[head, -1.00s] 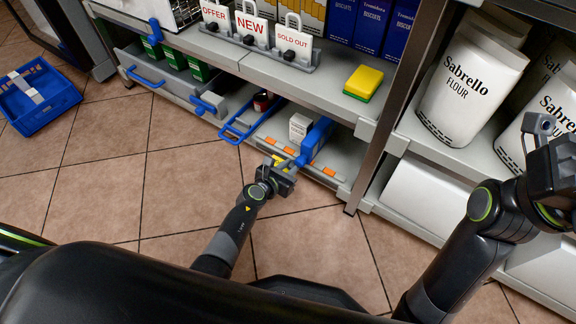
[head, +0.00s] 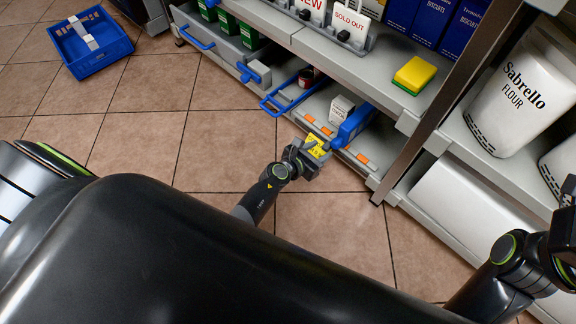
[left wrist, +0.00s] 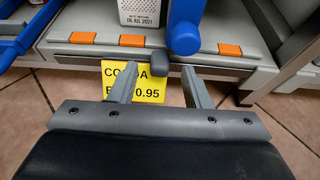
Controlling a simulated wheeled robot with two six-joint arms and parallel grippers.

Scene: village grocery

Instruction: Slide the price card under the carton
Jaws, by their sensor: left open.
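The yellow price card (left wrist: 150,86) shows its print in the left wrist view, at the front edge of the low shelf (left wrist: 215,62). It also shows in the head view (head: 316,144). The white carton (head: 340,109) stands upright on that shelf, behind the card; its lower part shows in the left wrist view (left wrist: 139,12). My left gripper (left wrist: 160,88) is open, its fingers pointing at the shelf. The left finger covers part of the card; I cannot tell whether they touch. My right gripper (head: 566,235) is cut off at the right edge of the head view.
Orange tabs (left wrist: 131,41) line the shelf edge. A shelf post (head: 420,130) stands to the right.

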